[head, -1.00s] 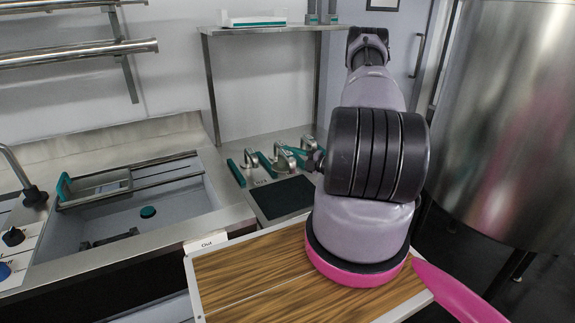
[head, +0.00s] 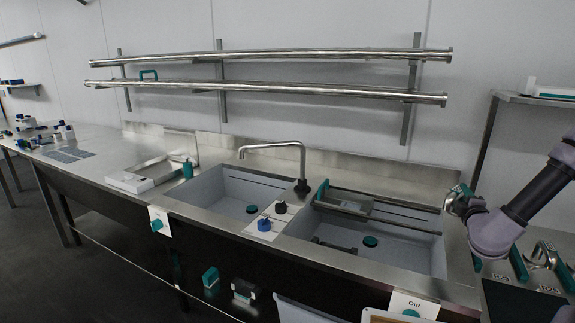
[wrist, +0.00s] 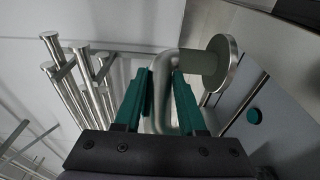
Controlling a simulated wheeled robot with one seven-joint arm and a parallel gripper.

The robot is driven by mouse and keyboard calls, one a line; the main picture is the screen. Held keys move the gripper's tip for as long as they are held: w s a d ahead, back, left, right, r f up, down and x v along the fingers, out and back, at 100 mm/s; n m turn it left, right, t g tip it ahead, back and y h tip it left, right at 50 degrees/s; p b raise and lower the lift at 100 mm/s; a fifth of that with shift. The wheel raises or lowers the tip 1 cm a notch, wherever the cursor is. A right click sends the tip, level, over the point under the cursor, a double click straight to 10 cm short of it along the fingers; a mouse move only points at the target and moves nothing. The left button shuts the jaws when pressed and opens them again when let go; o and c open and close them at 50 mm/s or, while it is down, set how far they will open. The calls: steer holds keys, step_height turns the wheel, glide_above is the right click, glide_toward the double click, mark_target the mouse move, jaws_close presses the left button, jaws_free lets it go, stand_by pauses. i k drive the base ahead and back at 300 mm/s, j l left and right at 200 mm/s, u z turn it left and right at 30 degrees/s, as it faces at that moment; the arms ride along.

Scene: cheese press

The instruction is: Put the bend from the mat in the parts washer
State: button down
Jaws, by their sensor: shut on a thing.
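My gripper (head: 466,200) is at the right of the head view, above the right end of the sink counter. In the wrist view its two teal fingers (wrist: 163,85) are shut on a bend (wrist: 165,64), a curved steel pipe with a round flange facing right. The bend is held off every surface. The dark mat (head: 520,302) is at the lower right of the head view, partly cut off. Two basins are set in the steel counter; I cannot tell for certain which is the parts washer. The right basin (head: 395,252) has a teal drain and a rack.
Other metal fittings (head: 541,255) with teal parts stand beside the mat. A tall tap (head: 300,160) and a panel with knobs (head: 264,224) stand between the basins. The left basin (head: 222,192) looks empty. Steel pipes (head: 270,56) run along the wall above.

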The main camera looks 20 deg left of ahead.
mark_target(161, 171)
steer(key=j+u, duration=0.4)
steer(key=i+j+u, duration=0.2)
steer(key=j+u, duration=0.15)
steer(key=i+j+u, duration=0.2)
steer(key=j+u, duration=0.2)
steer(key=i+j+u, duration=0.2)
steer(key=j+u, duration=0.2)
steer(key=i+j+u, duration=0.45)
steer(key=u, duration=0.3)
steer(key=i+j, duration=0.15)
steer(key=i, duration=0.35)
steer(key=i+j+u, duration=0.15)
steer(key=i, duration=0.35)
steer(key=i+j, duration=0.15)
steer(key=i, duration=0.35)
steer(key=i+j+z, duration=0.1)
steer(key=i+z, duration=0.2)
steer(key=z, duration=0.15)
steer(key=i+j+z, duration=0.25)
steer(key=z, duration=0.15)
steer(key=i+j+z, duration=0.25)
steer(key=z, duration=0.2)
steer(key=i+j+z, duration=0.2)
steer(key=j+z, duration=0.2)
steer(key=i+j+z, duration=0.2)
steer(key=j+z, duration=0.15)
steer(key=j, duration=0.15)
steer(key=i+j+z, duration=0.15)
steer(key=j+z, duration=0.6)
steer(key=j, duration=0.25)
